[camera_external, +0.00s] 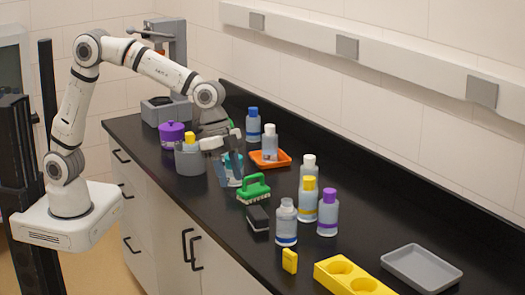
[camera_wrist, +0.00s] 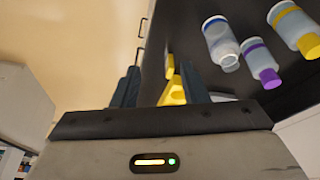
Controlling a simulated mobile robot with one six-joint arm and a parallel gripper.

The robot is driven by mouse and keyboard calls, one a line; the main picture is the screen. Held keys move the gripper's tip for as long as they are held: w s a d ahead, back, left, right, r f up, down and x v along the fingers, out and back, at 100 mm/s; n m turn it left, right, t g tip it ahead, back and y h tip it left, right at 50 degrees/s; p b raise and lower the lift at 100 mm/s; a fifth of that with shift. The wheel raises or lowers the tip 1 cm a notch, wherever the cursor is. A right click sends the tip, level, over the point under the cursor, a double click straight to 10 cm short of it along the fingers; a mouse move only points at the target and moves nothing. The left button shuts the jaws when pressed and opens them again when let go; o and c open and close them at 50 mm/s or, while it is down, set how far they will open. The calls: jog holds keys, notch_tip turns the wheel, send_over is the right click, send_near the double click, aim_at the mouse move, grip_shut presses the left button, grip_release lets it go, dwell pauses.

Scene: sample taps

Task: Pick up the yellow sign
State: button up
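A small upright yellow piece (camera_external: 289,260), which looks like the yellow sign, stands near the counter's front edge, left of a yellow block with round hollows (camera_external: 350,278). In the wrist view the small yellow piece (camera_wrist: 169,66) shows between the finger lines, with the yellow block (camera_wrist: 172,94) beyond it. My gripper (camera_external: 230,181) is open above the counter near the grey pot and green brush, well apart from the yellow piece. In the wrist view my gripper (camera_wrist: 160,68) has its fingers spread with nothing held.
A clear bottle (camera_external: 286,224), a purple-capped bottle (camera_external: 328,214) and a yellow-capped bottle (camera_external: 305,205) stand close behind the piece. A green brush (camera_external: 254,189) and dark brush (camera_external: 258,218) lie between. The grey pot (camera_external: 190,162) and grey tray (camera_external: 420,268) flank the area.

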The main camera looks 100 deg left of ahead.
aim_at(289, 251)
jog(key=w+d+f+m, duration=0.1)
jog(key=w+f, duration=0.3)
jog(key=w, duration=0.1)
jog(key=w+d+f+m, duration=0.1)
jog(key=w+d+f, duration=0.1)
jog(key=w+f, duration=0.2)
jog(key=w+d+f+m+h, duration=0.1)
jog(key=w+f, duration=0.3)
jog(key=w, duration=0.2)
jog(key=shift+w+d+f, duration=0.2)
jog(key=shift+w+d, duration=0.15)
jog(key=shift+d, duration=0.05)
jog(key=shift+d+p+x, duration=0.15)
jog(key=shift+p+x, duration=0.6)
jog(key=shift+x, duration=1.05)
jog(key=shift+d+p+x, duration=0.15)
jog(key=shift+p+x, duration=0.6)
jog(key=shift+x, duration=1.05)
jog(key=shift+r, duration=0.1)
jog(key=shift+c, duration=0.6)
grip_shut()
